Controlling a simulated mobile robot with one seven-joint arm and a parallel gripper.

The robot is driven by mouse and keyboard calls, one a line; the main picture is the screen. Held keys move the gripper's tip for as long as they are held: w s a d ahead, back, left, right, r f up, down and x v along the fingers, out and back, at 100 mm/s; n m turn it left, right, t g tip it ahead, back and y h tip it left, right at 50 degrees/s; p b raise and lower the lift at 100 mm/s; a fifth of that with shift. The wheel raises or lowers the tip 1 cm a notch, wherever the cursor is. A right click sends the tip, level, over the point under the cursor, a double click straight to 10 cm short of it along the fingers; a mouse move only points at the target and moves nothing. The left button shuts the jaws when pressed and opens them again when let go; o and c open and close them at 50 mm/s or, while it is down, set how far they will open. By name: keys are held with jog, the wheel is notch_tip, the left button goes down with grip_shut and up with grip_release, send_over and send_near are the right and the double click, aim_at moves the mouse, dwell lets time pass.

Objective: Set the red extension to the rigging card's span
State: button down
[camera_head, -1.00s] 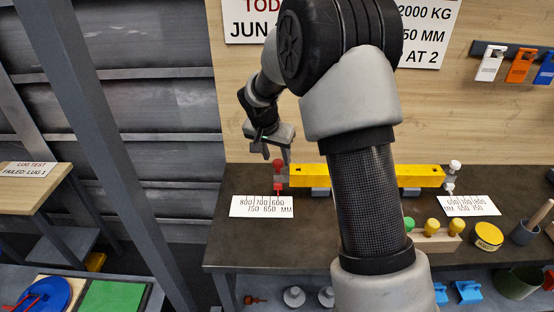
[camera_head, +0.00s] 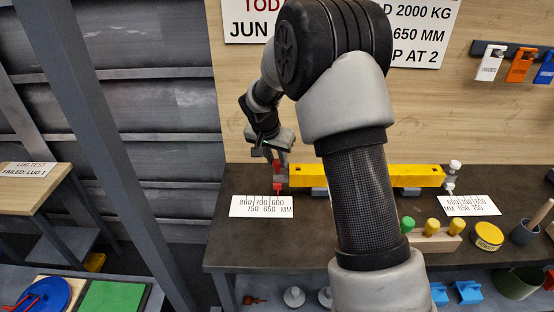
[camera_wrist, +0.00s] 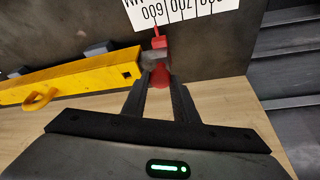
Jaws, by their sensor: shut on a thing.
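The red extension (camera_head: 277,187) sits at the left end of the yellow beam (camera_head: 340,176). Its pointer stands at the 600 end of the left scale card (camera_head: 262,207), which reads 800 to 600 MM. My gripper (camera_head: 276,166) is over the red extension. In the wrist view, my gripper (camera_wrist: 160,88) is shut on the red knob (camera_wrist: 160,76) of the extension. The white extension (camera_head: 452,178) is at the beam's right end, by the right scale card (camera_head: 469,205). The rigging card (camera_head: 415,35) on the wall is partly hidden by my arm; "2000 KG", "650 MM" and "P AT 2" show.
Green and yellow knobs on a wooden block (camera_head: 435,238), a yellow round tin (camera_head: 488,235) and a grey cup (camera_head: 523,232) stand at the bench's right. A yellow hook (camera_wrist: 40,99) stands out from the beam. The bench left of the scale card is clear.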

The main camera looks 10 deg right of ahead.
jog(key=a, duration=0.1)
jog(key=a+b, duration=0.1)
jog(key=shift+w+a, duration=0.25)
jog(key=shift+a, duration=0.05)
jog(key=c, duration=1.4)
grip_release()
jog(key=shift+c, duration=0.2)
jog(key=shift+d, duration=0.1)
jog(key=shift+r, duration=0.1)
jog(key=v, duration=1.7)
jog(key=shift+s+p, duration=0.2)
jog(key=shift+p, duration=0.2)
jog(key=shift+r, duration=0.1)
